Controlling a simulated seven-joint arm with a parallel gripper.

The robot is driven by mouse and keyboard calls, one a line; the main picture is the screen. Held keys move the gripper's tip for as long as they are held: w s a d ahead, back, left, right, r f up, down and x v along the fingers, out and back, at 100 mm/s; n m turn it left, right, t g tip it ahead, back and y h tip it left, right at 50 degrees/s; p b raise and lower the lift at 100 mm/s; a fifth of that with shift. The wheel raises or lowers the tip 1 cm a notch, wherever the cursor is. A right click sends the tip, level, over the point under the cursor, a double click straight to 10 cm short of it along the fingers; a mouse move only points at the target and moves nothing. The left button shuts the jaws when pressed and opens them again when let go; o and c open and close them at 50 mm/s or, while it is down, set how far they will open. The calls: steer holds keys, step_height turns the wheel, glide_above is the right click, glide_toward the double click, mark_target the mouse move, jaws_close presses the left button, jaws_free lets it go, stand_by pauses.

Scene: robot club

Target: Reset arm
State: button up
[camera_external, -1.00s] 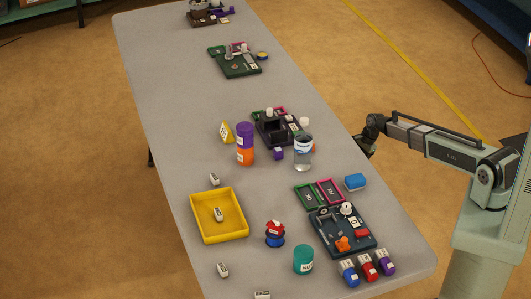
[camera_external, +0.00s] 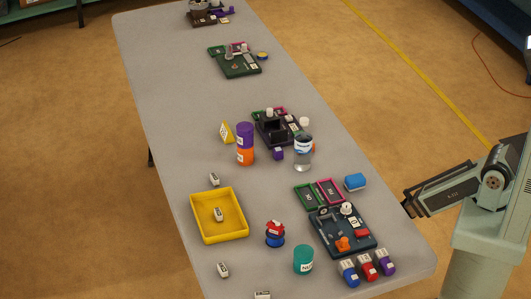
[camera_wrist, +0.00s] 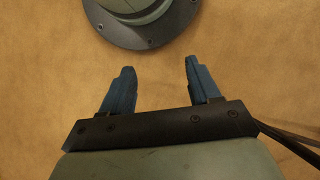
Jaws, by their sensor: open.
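My gripper (camera_wrist: 156,85) shows in the wrist view with its two blue fingers spread apart and nothing between them. Below it is the tan floor, and the round base of my own arm is at the top of that view. In the external view my arm is folded back near its base, off the right edge of the table. The gripper's fingers cannot be made out there.
The long grey table (camera_external: 170,100) holds a yellow tray (camera_external: 234,232), a dark tool tray (camera_external: 368,244), a teal cup (camera_external: 303,260), a clear bottle (camera_external: 303,153), stacked purple and orange cups (camera_external: 244,136) and a blue block (camera_external: 355,182). Floor between table and arm is clear.

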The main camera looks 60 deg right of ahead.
steer(key=s+a+n+g+h, duration=0.1)
steer(key=s+n, duration=0.2)
steer(key=s, duration=0.4)
steer(key=shift+a+r, duration=0.15)
steer(key=shift+a, duration=0.15)
